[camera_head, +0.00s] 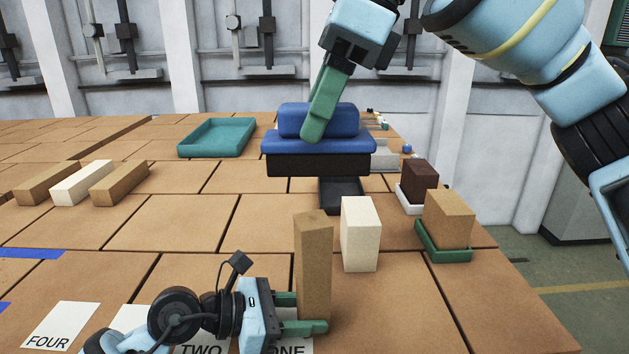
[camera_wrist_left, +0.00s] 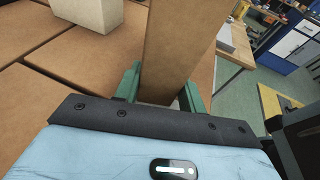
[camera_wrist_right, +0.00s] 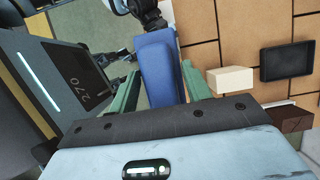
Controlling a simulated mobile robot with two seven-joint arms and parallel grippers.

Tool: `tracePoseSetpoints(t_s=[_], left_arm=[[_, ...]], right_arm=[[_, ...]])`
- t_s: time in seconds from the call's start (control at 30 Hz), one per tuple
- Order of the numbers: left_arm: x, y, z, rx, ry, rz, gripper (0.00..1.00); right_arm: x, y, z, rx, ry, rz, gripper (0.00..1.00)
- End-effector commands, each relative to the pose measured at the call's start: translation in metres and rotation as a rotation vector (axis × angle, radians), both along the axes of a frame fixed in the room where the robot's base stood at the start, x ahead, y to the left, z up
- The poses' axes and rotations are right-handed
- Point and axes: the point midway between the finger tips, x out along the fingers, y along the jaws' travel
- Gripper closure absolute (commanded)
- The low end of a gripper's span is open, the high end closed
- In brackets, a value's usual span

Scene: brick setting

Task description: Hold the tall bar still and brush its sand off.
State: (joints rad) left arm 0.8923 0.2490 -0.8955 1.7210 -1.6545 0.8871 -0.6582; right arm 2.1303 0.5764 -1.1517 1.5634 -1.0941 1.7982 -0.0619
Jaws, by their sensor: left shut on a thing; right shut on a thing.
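The tall bar (camera_head: 313,262) is a sandy brown upright block near the front of the table. My left gripper (camera_head: 301,313) is shut on the bar near its base, with a green finger on each side; the bar also stands between the fingers in the left wrist view (camera_wrist_left: 178,50). My right gripper (camera_head: 318,115) is shut on a blue brush (camera_head: 322,146) with dark bristles. It holds the brush in the air, apart from the bar and appearing beyond it. The brush's blue handle fills the gap between the fingers in the right wrist view (camera_wrist_right: 158,70).
A cream block (camera_head: 361,233) stands close right of the bar. A tan block (camera_head: 449,217) sits in a green tray (camera_head: 443,253), with a dark brown block (camera_head: 419,180) behind. A black tray (camera_head: 342,197) lies below the brush. A teal tray (camera_head: 217,138) is at the back left.

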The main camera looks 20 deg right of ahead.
Motion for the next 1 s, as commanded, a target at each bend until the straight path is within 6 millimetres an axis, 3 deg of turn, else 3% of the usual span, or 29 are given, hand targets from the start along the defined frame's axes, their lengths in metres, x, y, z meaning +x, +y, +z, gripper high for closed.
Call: tracePoseSetpoints(t_s=[0.63, 1.0], left_arm=[[0.0, 0.0, 0.0, 0.0, 0.0, 0.001, 0.73], [0.0, 0.0, 0.0, 0.0, 0.0, 0.001, 0.73]], right_arm=[[0.0, 0.0, -0.003, 0.001, 0.0, -0.001, 0.73], [0.0, 0.0, -0.031, -0.001, 0.0, 0.0, 0.73]])
